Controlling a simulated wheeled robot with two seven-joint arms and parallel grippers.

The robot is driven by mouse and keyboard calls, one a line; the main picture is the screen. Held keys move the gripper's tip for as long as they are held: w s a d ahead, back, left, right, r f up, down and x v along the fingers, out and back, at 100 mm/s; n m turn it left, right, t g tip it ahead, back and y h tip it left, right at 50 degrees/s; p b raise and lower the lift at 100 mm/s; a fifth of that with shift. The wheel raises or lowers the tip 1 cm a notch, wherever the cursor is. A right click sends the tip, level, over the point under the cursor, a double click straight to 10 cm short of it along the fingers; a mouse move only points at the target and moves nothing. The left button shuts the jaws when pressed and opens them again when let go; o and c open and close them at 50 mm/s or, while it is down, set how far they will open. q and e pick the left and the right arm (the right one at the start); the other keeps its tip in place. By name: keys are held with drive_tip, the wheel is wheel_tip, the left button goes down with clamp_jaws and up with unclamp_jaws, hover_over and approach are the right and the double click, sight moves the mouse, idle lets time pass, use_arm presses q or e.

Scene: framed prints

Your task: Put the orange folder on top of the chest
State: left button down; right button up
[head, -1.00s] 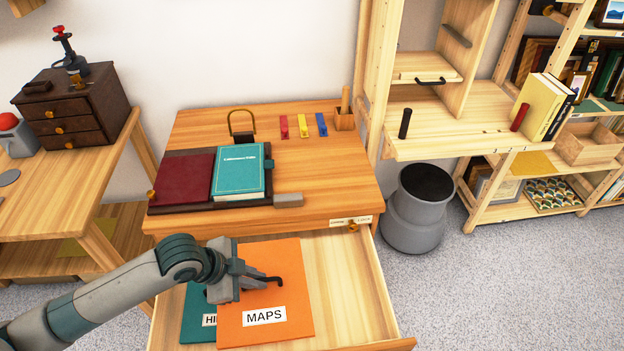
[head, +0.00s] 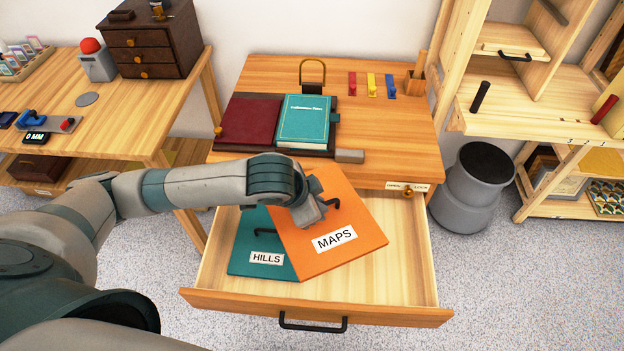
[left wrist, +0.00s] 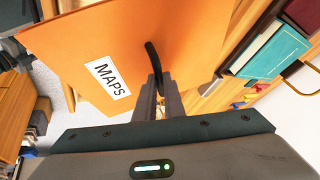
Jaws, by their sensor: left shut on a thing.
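The orange folder (head: 345,238), labelled MAPS, has a black handle. My left gripper (head: 316,208) is shut on that handle, which shows between its fingers in the left wrist view (left wrist: 154,68). The folder is turned askew over the open drawer, and its far edge overlaps the desk's front edge in the head view. A teal folder (head: 250,262), labelled HILLS, is partly hidden beneath it. The chest (head: 160,42), dark brown with several small drawers and brass knobs, stands on the left table; its top (head: 145,14) is partly cut off by the frame. My right gripper is not in view.
The open drawer (head: 400,270) has bare room at right. On the desk (head: 395,145) lie a dark red book (head: 250,121) and a teal book (head: 304,121). A red-button device (head: 97,62) stands beside the chest. Small items top the chest.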

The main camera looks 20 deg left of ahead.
use_arm(q)
drive_tip(key=w+a+r+n+y, duration=0.2)
drive_tip(key=r+n, duration=0.3)
drive_tip(key=r, duration=0.2)
drive_tip(key=w+a+r+n+y, duration=0.2)
drive_tip(key=r+n, duration=0.3)
drive_tip(key=r, duration=0.3)
drive_tip(key=shift+w+a+r+y, duration=0.25)
drive_tip(key=shift+w+a+y, duration=0.15)
drive_tip(key=shift+w+y, duration=0.4)
